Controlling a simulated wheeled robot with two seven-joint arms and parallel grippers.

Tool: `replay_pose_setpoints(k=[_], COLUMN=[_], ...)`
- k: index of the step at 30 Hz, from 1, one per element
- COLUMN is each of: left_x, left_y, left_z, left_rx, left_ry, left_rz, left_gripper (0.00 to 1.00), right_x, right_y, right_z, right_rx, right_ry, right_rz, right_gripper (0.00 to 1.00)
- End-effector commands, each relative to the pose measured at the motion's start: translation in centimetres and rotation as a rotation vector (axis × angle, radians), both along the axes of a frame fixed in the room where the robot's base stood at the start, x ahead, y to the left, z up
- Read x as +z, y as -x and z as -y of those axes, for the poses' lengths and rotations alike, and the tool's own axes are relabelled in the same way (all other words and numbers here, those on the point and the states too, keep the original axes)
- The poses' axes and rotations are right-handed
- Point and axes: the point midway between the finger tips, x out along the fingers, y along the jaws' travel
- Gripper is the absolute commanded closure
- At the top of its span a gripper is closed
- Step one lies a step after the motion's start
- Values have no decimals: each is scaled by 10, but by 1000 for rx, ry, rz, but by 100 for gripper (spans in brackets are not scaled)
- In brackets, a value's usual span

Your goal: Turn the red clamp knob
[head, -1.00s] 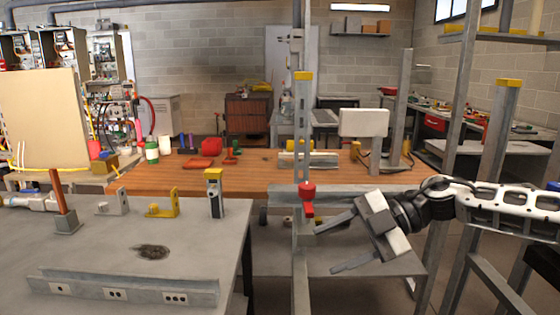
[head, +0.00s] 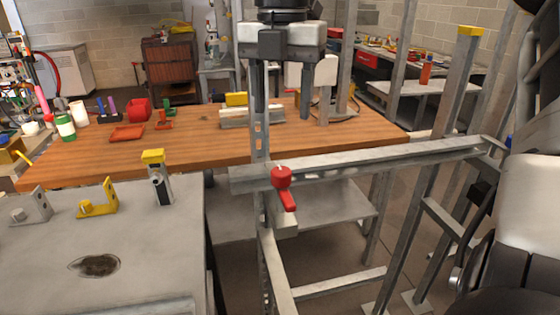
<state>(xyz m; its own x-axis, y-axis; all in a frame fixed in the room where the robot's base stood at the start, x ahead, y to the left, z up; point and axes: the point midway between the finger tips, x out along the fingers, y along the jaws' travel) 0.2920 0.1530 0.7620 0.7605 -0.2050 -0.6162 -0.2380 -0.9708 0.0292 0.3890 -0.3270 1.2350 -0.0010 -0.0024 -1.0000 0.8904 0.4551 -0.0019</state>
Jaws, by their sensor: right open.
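The red clamp knob (head: 284,186) sits on a grey metal clamp block (head: 285,222) at the left end of a horizontal steel rail (head: 370,158). It has a round top and a lever slanting down to the right. My right gripper (head: 281,100) is above the knob in the head view, fingers pointing down, open and empty. Its fingers are apart from the knob. The left finger is hard to tell from the upright post (head: 260,135) there. My left gripper is out of view.
A grey bench (head: 150,230) with a yellow-topped post (head: 155,178) and a yellow bracket (head: 98,202) is at left. A wooden table (head: 200,150) stands behind. Steel uprights (head: 445,110) crowd the right. Open space lies in front of the knob.

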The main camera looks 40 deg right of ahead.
Motion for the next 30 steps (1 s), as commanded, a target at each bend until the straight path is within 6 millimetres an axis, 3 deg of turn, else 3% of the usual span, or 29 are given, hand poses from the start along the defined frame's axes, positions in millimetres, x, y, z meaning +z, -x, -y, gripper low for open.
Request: replay_pose_setpoints(k=[9,15,21,29,30], left_x=[9,10,8,8,8], left_y=[-2,-5,-4,-4,-4], left_z=[1,-1,-3,-3,-3], left_rx=[2,5,8,9,9], left_ry=[3,-2,-6,-5,-5], left_rz=[7,9,3,3,3], left_gripper=[64,64,64,64,64], right_x=[-70,-101,-114,-116,-116], right_y=[1,0,0,0,0], right_z=[-1,0,0,0,0], right_rx=[2,1,0,0,0], right_ry=[-4,-3,-3,-2,-2], right_rz=[-5,-1,1,1,1], right_gripper=[46,46,46,46,52])
